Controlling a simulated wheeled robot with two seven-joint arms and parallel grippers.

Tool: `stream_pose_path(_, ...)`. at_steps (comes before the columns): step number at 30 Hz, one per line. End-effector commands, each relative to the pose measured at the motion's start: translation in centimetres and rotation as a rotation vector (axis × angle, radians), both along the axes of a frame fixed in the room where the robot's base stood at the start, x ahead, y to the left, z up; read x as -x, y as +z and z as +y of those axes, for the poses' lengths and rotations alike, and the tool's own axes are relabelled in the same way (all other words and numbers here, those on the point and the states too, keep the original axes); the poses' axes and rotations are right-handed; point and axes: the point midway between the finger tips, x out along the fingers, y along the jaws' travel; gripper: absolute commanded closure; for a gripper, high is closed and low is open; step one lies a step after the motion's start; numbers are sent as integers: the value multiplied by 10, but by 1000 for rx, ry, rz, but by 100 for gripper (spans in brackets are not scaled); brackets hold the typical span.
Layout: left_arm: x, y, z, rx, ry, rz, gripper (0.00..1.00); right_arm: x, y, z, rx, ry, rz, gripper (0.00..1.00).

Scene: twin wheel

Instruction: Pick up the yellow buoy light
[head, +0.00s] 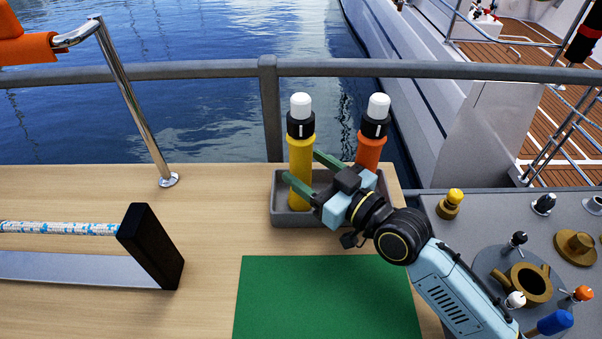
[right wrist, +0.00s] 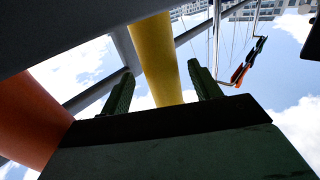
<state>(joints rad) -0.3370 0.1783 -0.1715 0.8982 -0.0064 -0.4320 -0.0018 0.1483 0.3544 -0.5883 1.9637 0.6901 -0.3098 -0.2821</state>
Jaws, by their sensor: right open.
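The yellow buoy light (head: 300,160) stands upright in a grey tray (head: 290,220), with a black collar and a white top. In the right wrist view its yellow body (right wrist: 156,60) shows between my two green fingers. My right gripper (head: 301,170) is open, with its fingers level with the yellow body and no clear grip on it. The orange buoy light (head: 369,150) stands to the right in the same tray, partly hidden behind my gripper. It also shows in the right wrist view (right wrist: 35,120). My left gripper is not in view.
A green mat (head: 320,300) lies in front of the tray. A grey rail (head: 200,70) runs behind the wooden table. A black-ended stand (head: 150,245) with a rope is at left. A grey panel with knobs (head: 440,215) is at right.

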Motion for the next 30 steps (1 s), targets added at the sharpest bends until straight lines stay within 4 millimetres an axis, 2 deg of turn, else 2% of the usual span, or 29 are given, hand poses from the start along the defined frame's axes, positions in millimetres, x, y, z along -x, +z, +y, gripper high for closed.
stream_pose_path(3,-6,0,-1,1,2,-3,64,-11,4,15,-5,0,-2,38)
stream_pose_path(9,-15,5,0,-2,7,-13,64,-27,3,30,-1,-1,-1,38)
stream_pose_path(17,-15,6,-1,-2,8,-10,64,-28,3,31,0,-1,0,38)
stream_pose_path(30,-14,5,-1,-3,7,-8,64,-28,3,31,0,-1,0,95)
